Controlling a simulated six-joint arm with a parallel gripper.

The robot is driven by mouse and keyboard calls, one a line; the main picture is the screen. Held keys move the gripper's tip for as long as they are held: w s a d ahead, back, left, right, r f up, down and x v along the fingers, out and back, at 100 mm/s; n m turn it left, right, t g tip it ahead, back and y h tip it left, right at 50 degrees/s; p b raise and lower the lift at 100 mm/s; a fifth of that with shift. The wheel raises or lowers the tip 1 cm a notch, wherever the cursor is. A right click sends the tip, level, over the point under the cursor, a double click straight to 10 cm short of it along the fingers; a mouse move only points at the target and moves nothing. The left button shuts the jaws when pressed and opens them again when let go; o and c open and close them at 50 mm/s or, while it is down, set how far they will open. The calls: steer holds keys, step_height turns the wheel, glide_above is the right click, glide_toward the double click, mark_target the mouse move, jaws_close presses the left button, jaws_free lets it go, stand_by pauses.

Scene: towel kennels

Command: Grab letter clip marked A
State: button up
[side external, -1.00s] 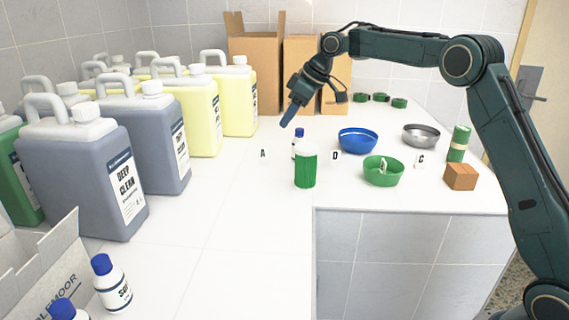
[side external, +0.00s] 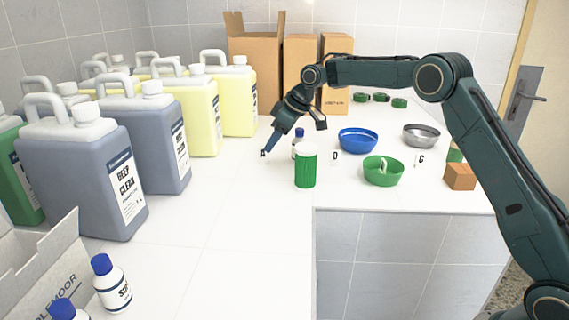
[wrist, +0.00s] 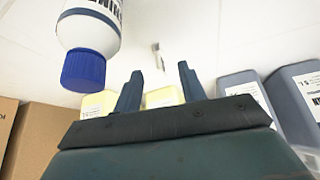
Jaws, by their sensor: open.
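The small white letter clip, seen in the wrist view (wrist: 158,52), stands on the white counter ahead of and between my finger tips. Its letter cannot be read there. In the side view the finger tips cover the spot where the clip marked A stands. My gripper (side external: 265,152) points down and left, low over the counter; in the wrist view its two fingers (wrist: 160,69) are spread apart with nothing between them. Clips marked D (side external: 335,157) and C (side external: 420,160) stand farther right.
A blue-capped white bottle (side external: 298,142) is close to my gripper, also in the wrist view (wrist: 90,30). Blue (side external: 358,141) and green bowls (side external: 383,172) lie right. Large jugs (side external: 140,140) line the left; boxes (side external: 257,75) stand behind.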

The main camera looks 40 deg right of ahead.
mark_target(266, 158)
steer(key=shift+x, duration=2.6)
jaws_close()
